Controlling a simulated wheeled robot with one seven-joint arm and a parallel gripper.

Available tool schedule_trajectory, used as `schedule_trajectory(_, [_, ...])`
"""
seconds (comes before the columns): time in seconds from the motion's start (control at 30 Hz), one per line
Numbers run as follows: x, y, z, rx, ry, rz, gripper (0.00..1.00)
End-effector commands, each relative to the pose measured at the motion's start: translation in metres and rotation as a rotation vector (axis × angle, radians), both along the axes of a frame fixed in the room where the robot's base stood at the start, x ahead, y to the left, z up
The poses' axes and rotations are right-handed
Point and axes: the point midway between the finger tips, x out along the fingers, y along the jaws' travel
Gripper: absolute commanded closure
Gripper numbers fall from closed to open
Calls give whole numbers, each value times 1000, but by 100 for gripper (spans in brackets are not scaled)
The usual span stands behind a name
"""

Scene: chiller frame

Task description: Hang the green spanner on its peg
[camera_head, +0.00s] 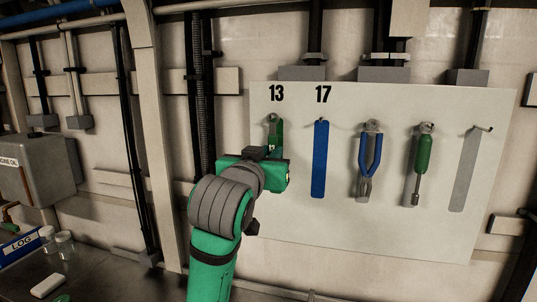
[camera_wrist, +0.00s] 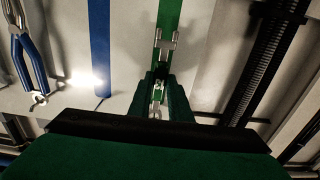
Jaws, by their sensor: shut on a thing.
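My gripper (camera_head: 268,160) is at the left part of the tool board, in front of the green outline (camera_head: 280,140) under the number 13. Its body hides the lower part of that outline. The green spanner (camera_head: 271,124) shows only in part above the gripper, its upper end near the top of the outline. In the wrist view my gripper (camera_wrist: 156,88) is shut on the spanner, and a pale, forked metal end (camera_wrist: 165,42) shows beyond the fingers, over the green outline (camera_wrist: 169,14). I cannot tell whether the spanner touches its peg.
The white board (camera_head: 400,235) also has an empty blue outline (camera_head: 319,165) under 17, hanging blue pliers (camera_head: 370,155), a green screwdriver (camera_head: 423,155) and an empty grey outline (camera_head: 465,175) with a peg. A bench (camera_head: 95,285) lies at lower left.

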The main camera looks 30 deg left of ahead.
Motion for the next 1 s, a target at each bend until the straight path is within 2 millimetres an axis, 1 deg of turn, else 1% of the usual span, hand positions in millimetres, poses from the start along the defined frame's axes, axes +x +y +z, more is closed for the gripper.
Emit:
schedule_trajectory(0.23, [0, 0, 1, 0, -1, 1, 100])
schedule_trajectory(0.27, [0, 0, 1, 0, -1, 1, 75])
schedule_trajectory(0.3, [-1, 0, 1, 0, -1, 1, 66])
schedule_trajectory(0.33, [-1, 1, 1, 0, -1, 1, 61])
schedule_trajectory(0.6, [-1, 1, 0, 0, 0, 2, 61])
schedule_trajectory(0.73, [-7, 0, 1, 1, -2, 2, 61])
schedule_trajectory(0.87, [-24, -5, 1, 1, -4, 2, 61])
schedule_trajectory(1.0, [-51, -11, 1, 1, -4, 3, 61])
